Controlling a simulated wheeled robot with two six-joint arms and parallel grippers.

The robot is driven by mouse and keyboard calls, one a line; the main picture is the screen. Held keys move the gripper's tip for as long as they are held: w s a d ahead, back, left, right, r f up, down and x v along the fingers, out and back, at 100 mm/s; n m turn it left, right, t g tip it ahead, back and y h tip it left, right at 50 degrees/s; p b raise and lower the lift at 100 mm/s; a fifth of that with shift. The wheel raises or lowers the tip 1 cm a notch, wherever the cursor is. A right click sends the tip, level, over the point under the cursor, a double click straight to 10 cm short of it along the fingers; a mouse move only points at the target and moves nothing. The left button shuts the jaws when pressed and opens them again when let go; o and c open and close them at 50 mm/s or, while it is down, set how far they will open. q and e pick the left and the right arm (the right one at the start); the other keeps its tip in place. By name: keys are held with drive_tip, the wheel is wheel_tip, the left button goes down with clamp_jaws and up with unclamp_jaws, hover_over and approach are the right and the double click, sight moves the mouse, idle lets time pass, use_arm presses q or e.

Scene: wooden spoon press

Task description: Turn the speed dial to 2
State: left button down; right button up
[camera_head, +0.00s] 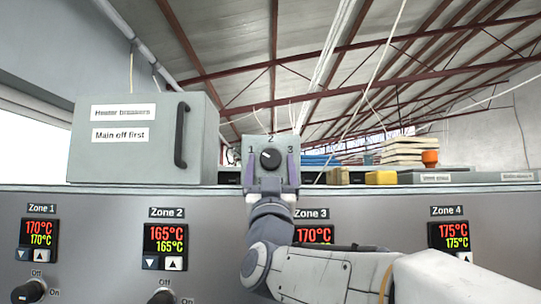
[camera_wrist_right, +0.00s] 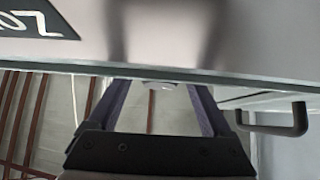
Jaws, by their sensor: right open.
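The speed dial (camera_head: 270,158) is a round black knob on a small grey box (camera_head: 270,139) marked 1, 2 and 3, standing on top of the panel. Its white mark seems to point up and left, between 1 and 2. My right gripper (camera_head: 271,168) is open in front of the box, with one purple finger at each side of the knob in the picture. I cannot tell whether the fingers touch it. In the right wrist view, the open fingers (camera_wrist_right: 160,105) show with no knob clearly visible between them. My left gripper is not in view.
A grey cabinet (camera_head: 148,160) with a black handle (camera_head: 181,135) stands left of the dial box. Yellow blocks (camera_head: 380,177), books (camera_head: 403,150) and an orange cup (camera_head: 430,158) are on the right. The panel below has zone displays (camera_head: 165,239) and a black switch knob (camera_head: 28,292).

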drive_tip(key=shift+w+a, duration=0.1)
clamp_jaws()
